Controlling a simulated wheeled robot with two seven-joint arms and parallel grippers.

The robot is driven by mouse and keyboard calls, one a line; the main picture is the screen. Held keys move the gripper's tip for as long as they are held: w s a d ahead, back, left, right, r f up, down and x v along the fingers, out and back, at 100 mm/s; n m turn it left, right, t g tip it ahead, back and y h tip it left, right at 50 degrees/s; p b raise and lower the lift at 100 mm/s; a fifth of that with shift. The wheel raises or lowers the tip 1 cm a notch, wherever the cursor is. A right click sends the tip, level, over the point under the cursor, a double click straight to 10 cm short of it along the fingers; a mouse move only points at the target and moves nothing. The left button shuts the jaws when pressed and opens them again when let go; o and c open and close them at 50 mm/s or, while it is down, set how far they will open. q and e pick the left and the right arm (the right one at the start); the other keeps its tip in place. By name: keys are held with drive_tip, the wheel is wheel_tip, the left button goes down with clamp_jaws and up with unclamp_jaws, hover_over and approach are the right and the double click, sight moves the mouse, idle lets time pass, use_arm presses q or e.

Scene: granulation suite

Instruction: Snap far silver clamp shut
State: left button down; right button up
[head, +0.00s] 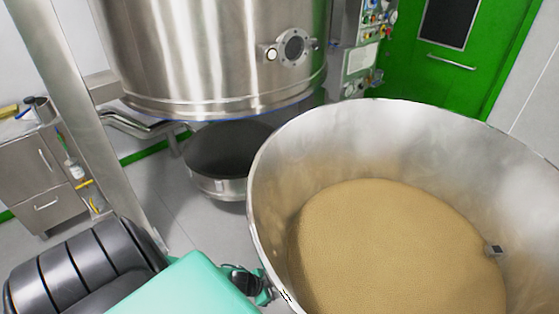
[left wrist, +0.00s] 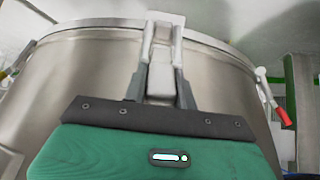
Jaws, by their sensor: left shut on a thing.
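My left gripper (head: 262,284) reaches in from the lower left, against the near-left outside of a large steel bowl (head: 262,180). In the left wrist view, its two fingers (left wrist: 163,40) point at the rim of a steel vessel (left wrist: 90,75). They are closed on a silver clamp part (left wrist: 160,78) that lies between them. The fingers and the clamp overlap, so I cannot tell whether the clamp is latched. A lever with a red tip (left wrist: 275,105) sticks out on the vessel's right side. My right gripper is not in view.
The bowl holds tan granules (head: 390,240). A large steel vessel (head: 210,60) hangs behind it, above a smaller round container (head: 215,185). A steel cabinet (head: 40,180) stands at the left, a green door (head: 445,60) at the back right. Grey floor is open at the left.

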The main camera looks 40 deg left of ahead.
use_arm(q)
drive_tip(key=shift+w+d+r+g+y+p, duration=0.1)
drive_tip(key=shift+w+r+g+y+p, duration=0.15)
drive_tip(key=shift+g+p, duration=0.5)
drive_tip(key=shift+w, duration=0.1)
drive_tip(key=c, duration=1.1)
unclamp_jaws()
drive_tip(key=shift+s+r, duration=0.35)
drive_tip(key=v, duration=1.2)
drive_tip(key=shift+s+r, duration=0.1)
drive_tip(key=shift+r, duration=0.3)
